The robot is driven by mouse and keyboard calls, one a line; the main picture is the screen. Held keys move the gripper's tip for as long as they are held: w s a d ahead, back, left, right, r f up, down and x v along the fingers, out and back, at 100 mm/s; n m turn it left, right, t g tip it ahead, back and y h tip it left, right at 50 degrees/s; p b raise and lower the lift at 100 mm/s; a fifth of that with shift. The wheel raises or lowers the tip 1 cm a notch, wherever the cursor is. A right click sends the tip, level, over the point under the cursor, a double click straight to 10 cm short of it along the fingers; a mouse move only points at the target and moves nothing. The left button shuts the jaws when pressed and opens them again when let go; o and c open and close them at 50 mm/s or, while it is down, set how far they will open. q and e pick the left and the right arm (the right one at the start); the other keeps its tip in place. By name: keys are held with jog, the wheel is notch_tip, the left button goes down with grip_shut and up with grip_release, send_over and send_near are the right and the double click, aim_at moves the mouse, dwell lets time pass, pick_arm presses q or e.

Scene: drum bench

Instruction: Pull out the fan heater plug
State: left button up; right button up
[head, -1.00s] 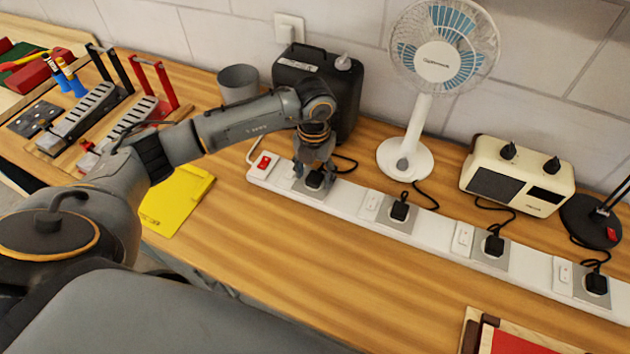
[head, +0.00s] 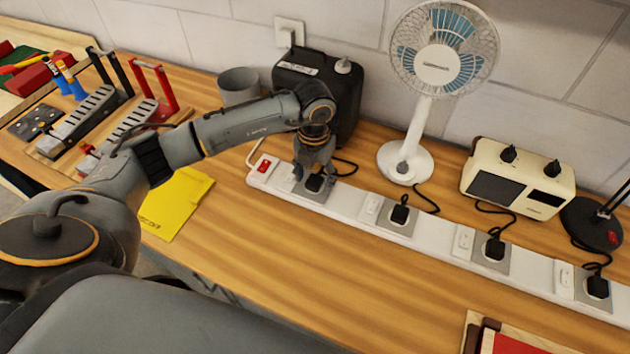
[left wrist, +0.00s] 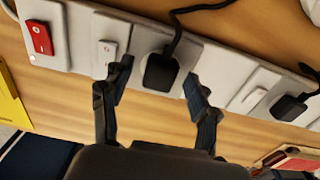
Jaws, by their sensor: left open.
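A black plug (head: 313,184) sits in the leftmost socket of the long white power strip (head: 345,205). Its cord runs back toward the dark box-shaped appliance (head: 350,95), which looks like the fan heater; the cord's far end is hidden. My left gripper (head: 314,173) is open over this plug, with one finger on each side. In the left wrist view the plug (left wrist: 160,72) stands between the two spread fingers, with gaps visible on both sides. My right gripper is not in view.
Other black plugs sit along the strip, one near the white fan (head: 405,160) and one below the cream appliance (head: 518,178). A red switch (head: 263,165) is at the strip's left end. A yellow sheet (head: 175,203) lies left.

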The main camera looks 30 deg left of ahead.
aim_at(315, 180)
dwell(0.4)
pick_arm(q)
grip_shut()
jog(key=shift+r, duration=0.1)
jog(key=shift+r+p, duration=1.55)
jog(key=shift+r, duration=1.4)
